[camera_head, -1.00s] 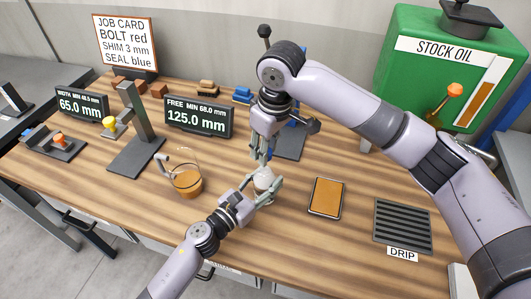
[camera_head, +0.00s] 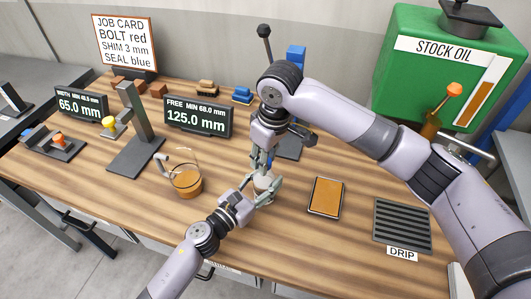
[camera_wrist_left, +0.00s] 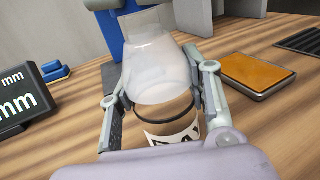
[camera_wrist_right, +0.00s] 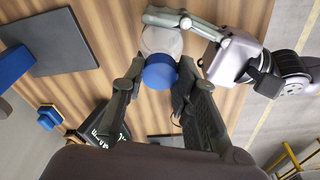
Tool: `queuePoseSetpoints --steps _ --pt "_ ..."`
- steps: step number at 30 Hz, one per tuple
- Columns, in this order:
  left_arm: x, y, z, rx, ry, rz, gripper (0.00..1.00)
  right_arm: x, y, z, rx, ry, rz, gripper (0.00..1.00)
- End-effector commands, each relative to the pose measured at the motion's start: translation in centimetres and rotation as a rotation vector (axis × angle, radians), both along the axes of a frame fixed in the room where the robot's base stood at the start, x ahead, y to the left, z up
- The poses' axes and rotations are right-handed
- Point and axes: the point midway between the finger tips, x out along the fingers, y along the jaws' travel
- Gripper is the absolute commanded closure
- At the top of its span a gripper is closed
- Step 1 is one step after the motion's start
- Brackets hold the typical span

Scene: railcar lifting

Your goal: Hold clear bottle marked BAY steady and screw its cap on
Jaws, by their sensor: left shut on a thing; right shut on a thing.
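The clear bottle (camera_wrist_left: 160,75) stands on the table between the fingers of my left gripper (camera_head: 262,190), which is shut on it. A white label with dark letters shows partly at its base in the left wrist view; the word is not readable. My right gripper (camera_wrist_right: 160,72) is shut on a blue cap (camera_wrist_right: 159,76) and comes down from above the bottle. In the right wrist view the clear bottle (camera_wrist_right: 161,40) shows beneath and beyond the cap. I cannot tell whether the cap touches the bottle's neck.
A glass jug of amber liquid (camera_head: 186,182) stands left of the bottle. An orange-topped tray (camera_head: 326,196) and the DRIP grate (camera_head: 402,222) lie to the right. The FREE display (camera_head: 197,118) and a dark stand base (camera_head: 288,147) are behind. The front table strip is clear.

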Motion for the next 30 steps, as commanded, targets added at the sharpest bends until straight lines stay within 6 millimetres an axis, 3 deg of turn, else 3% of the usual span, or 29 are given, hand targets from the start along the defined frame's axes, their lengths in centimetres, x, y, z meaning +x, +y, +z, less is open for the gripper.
queuePoseSetpoints --steps 30 --pt "-0.01 0.00 -0.04 0.001 0.001 0.000 1.00 0.01 0.02 -1.02 0.001 0.000 0.000 0.84"
